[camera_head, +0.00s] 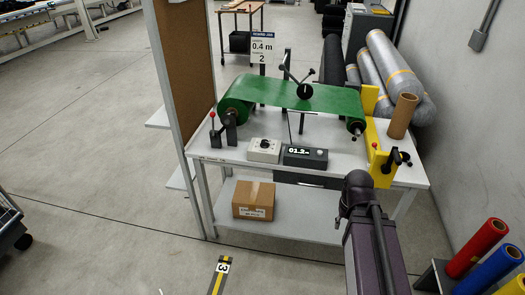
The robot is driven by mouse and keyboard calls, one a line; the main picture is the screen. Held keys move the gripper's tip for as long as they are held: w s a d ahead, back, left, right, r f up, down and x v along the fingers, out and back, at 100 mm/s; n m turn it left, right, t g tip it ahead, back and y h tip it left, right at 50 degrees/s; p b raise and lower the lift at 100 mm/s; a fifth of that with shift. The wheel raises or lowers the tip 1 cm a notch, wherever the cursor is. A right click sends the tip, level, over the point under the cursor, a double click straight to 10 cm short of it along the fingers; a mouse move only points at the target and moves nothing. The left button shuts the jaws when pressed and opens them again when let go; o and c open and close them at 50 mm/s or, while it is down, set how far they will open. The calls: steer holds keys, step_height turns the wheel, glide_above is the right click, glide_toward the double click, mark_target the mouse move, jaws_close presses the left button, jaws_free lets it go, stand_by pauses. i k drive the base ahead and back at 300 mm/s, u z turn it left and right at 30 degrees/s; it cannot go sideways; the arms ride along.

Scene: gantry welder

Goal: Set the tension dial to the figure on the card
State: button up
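The card (262,48) stands upright on a post behind the table. It has a blue header and reads "0.4 m" with a "2" below; its small print is too fine to read. A light grey box (264,151) with a round dial (266,144) sits near the table's front edge. The dial's marks and setting are too small to read. Beside it on the right is a black box with a lit display (303,156) that seems to read "01.2". My arm rises from the bottom right, in front of the table; my gripper's fingers do not show.
Green sheet (290,92) runs over rollers above the table (225,155). A red-knobbed lever (213,128) stands left of the dial, a yellow frame (382,150) at the right. A cardboard box (253,199) sits on the lower shelf. Coloured rolls (478,247) stand at lower right.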

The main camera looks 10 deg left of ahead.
mark_target(265, 143)
steer(key=k, duration=1.35)
steer(key=u, duration=0.3)
steer(key=i, duration=2)
steer(key=z, duration=0.35)
